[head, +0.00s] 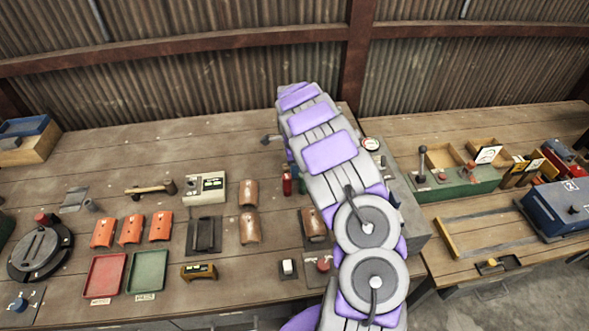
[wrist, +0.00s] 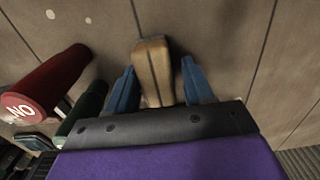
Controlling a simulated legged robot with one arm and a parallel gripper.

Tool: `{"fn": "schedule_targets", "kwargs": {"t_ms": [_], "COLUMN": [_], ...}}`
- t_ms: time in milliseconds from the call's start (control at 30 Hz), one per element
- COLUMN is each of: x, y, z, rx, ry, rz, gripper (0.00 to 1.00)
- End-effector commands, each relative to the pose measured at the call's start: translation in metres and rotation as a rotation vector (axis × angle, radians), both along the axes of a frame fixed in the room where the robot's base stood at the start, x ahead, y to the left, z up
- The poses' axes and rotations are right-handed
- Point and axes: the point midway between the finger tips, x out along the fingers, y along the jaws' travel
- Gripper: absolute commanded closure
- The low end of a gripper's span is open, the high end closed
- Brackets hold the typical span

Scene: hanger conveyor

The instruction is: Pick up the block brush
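A tan wooden block, which looks like the block brush (wrist: 152,62), lies on the planks in the wrist view. My gripper (wrist: 158,74) is open, with one blue finger on each side of the block. A narrow gap shows at the right finger. The left finger is very close to the block, and I cannot tell whether it touches. The block's near end is hidden by the gripper body. In the head view my arm covers this spot, and I cannot make out the fingers or the block there.
A red cylinder marked NO (wrist: 48,80) and a green cylinder (wrist: 85,115) stand close left of my gripper. Orange curved tiles (head: 131,229), a red tray (head: 104,276) and a green tray (head: 147,272) lie on the left bench. Planks right of the block are clear.

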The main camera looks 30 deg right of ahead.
Motion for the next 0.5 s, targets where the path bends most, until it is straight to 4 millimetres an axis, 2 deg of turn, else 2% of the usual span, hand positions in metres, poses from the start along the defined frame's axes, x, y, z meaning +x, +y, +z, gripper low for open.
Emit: {"fn": "schedule_targets", "kwargs": {"t_ms": [67,400,500], "x": [0.0001,-0.0007,-0.0007], "y": [0.0008,-0.0072,-0.0069], "z": [0.0004,-0.0017,-0.0019], "rx": [-0.001,0.006,0.007], "ry": [0.000,0.001,0.002], "rz": [0.001,0.000,0.000], "gripper": [0.56,0.89,0.90]}}
